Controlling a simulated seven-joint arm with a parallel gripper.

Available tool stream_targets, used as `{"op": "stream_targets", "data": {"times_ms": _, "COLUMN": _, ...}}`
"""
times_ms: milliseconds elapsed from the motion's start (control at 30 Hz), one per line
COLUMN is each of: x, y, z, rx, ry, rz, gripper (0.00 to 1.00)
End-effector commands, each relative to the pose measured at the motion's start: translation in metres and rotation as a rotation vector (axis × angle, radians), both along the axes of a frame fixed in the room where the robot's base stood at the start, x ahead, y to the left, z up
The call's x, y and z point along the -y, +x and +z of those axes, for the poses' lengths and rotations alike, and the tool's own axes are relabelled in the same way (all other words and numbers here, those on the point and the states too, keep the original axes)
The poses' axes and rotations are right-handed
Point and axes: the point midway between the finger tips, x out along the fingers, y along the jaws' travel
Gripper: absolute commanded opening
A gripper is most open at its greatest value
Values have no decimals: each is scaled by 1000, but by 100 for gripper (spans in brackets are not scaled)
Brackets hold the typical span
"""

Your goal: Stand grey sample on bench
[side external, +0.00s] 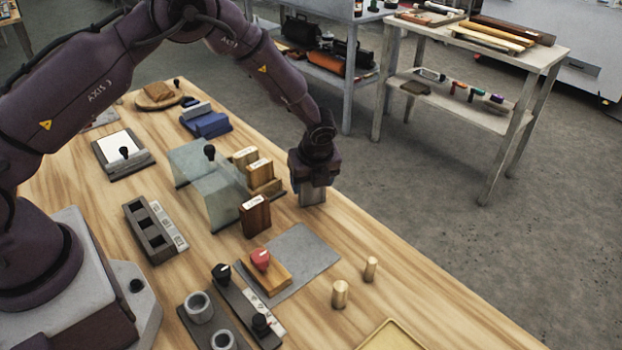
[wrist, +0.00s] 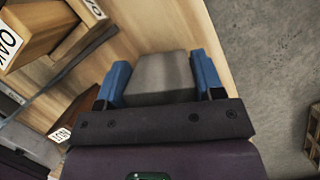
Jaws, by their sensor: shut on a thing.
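The grey sample (wrist: 165,76) is a plain grey block between the blue fingers of my gripper (wrist: 160,84) in the wrist view. My gripper is shut on it. In the side external view my gripper (side external: 312,182) points down near the far edge of the wooden bench (side external: 390,262), and the lower part of the grey sample (side external: 313,196) shows below the jaws. It looks upright, at or just above the bench top; I cannot tell whether it touches.
Labelled wood blocks, including a dark one (side external: 255,215) and a lighter one (side external: 260,172), stand left of my gripper by glass panels (side external: 220,196). A grey mat (side external: 318,255) bears a wooden piece with a red knob (side external: 261,259). Two brass cylinders (side external: 340,293) stand nearer. The bench edge is close on the right.

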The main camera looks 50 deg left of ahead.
Motion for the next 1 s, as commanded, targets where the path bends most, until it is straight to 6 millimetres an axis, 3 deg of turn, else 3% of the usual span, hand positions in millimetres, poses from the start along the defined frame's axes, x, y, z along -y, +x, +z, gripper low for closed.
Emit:
{"op": "stream_targets", "data": {"times_ms": 233, "x": 0, "y": 0, "z": -3, "rx": -1, "ry": 0, "rz": 0, "gripper": 38}}
{"op": "stream_targets", "data": {"times_ms": 267, "x": 0, "y": 0, "z": -3, "rx": 0, "ry": 0, "rz": 0, "gripper": 66}}
{"op": "stream_targets", "data": {"times_ms": 367, "x": 0, "y": 0, "z": -2, "rx": 0, "ry": 0, "rz": 0, "gripper": 87}}
{"op": "stream_targets", "data": {"times_ms": 733, "x": 1, "y": 0, "z": 5, "rx": 2, "ry": -1, "rz": -1, "gripper": 87}}
{"op": "stream_targets", "data": {"times_ms": 1000, "x": 15, "y": -6, "z": 55, "rx": 4, "ry": -1, "rz": 0, "gripper": 87}}
